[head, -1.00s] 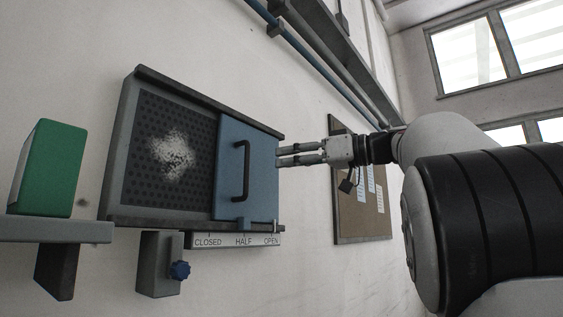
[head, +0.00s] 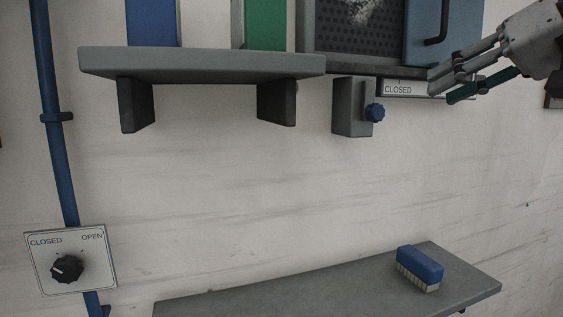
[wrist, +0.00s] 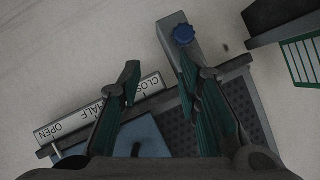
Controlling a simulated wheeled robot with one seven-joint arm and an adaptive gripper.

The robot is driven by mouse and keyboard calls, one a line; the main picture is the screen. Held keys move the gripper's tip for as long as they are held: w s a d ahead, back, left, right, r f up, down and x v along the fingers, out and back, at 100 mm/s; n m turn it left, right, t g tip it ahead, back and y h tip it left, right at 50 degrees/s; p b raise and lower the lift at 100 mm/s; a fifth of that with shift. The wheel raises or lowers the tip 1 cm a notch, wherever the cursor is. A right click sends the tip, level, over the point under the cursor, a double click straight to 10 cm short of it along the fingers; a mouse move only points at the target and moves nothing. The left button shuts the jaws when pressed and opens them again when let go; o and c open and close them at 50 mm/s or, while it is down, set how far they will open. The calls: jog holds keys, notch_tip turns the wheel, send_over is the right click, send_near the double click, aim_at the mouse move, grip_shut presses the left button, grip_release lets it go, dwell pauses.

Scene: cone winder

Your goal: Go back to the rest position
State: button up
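My gripper (head: 446,90) is at the upper right of the head view, with its fingers in front of the strip marked CLOSED (head: 402,89). In the wrist view, its two fingers (wrist: 158,68) are spread apart with nothing between the tips. The blue sliding panel (head: 468,35) with a black handle (head: 438,28) is behind and above the fingers. The panel also shows at the lower left of the wrist view (wrist: 148,138). The perforated dark screen (head: 352,36) beside it is uncovered. My gripper does not hold the handle.
A grey shelf (head: 200,66) carries a blue block (head: 152,22) and a green block (head: 266,25). A grey box (head: 348,108) with a blue knob (head: 375,112) is below the frame. A blue-backed brush (head: 420,266) lies on the lower shelf (head: 320,290). A dial (head: 67,269) is at left.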

jog(key=s+a+f+g+h, duration=0.2)
jog(key=s+f, duration=0.4)
jog(key=f, duration=0.4)
jog(key=s+a+f+g+h, duration=0.1)
jog(key=s+a+f+h, duration=0.1)
jog(key=s+f, duration=0.4)
jog(key=s+a+f+g+h, duration=0.2)
jog(key=s+f, duration=0.4)
jog(key=f, duration=0.8)
jog(key=shift+s+a+g+h, duration=0.3)
jog(key=shift+s+a, duration=0.05)
jog(key=shift+a, duration=0.35)
